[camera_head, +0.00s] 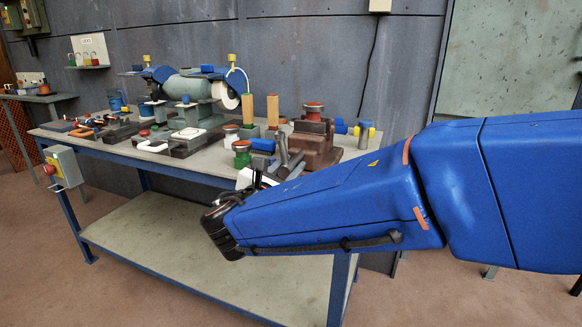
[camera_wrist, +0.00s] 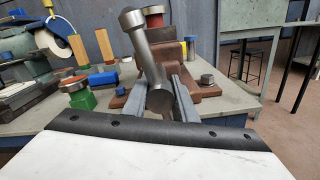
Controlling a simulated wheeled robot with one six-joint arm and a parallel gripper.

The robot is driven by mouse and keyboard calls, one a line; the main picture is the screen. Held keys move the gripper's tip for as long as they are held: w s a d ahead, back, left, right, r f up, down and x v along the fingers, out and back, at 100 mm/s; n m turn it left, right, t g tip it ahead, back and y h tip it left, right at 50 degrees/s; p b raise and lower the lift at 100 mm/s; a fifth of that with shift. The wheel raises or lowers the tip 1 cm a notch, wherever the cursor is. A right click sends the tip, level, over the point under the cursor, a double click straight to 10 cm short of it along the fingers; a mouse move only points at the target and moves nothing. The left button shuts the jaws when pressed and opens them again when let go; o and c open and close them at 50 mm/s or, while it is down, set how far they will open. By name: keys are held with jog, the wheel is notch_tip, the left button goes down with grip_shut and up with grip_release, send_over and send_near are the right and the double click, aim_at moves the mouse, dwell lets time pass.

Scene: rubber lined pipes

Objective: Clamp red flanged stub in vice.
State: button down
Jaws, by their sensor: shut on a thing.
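The brown vice (camera_head: 318,142) stands at the right end of the bench; it also shows in the wrist view (camera_wrist: 206,88). The red flanged stub (camera_head: 313,107) sits upright at the top of the vice. My gripper (camera_wrist: 165,90) is shut on this steel bar (camera_wrist: 146,55), which looks like the vice handle and stands tilted in front of the vice. In the head view my gripper (camera_head: 262,177) is partly hidden by my arm. How tightly the vice jaws hold the stub cannot be seen.
A green flanged piece (camera_head: 242,153) and wooden-looking posts (camera_head: 273,110) stand left of the vice. A bench grinder (camera_head: 190,88) and several tools fill the bench's left. The bench's lower shelf (camera_head: 190,235) is clear.

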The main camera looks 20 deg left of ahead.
jog(key=m, duration=0.7)
jog(key=shift+f, duration=0.2)
jog(key=m, duration=0.4)
jog(key=shift+a+m, duration=0.1)
jog(key=shift+m, duration=0.3)
jog(key=shift+r+m, duration=0.1)
jog(key=shift+m, duration=1.6)
jog(key=c, duration=1.5)
grip_release()
jog(key=shift+r, duration=0.1)
jog(key=shift+o, duration=0.2)
jog(key=s+a, duration=0.1)
jog(key=s, duration=1.6)
jog(key=shift+s+a, duration=0.2)
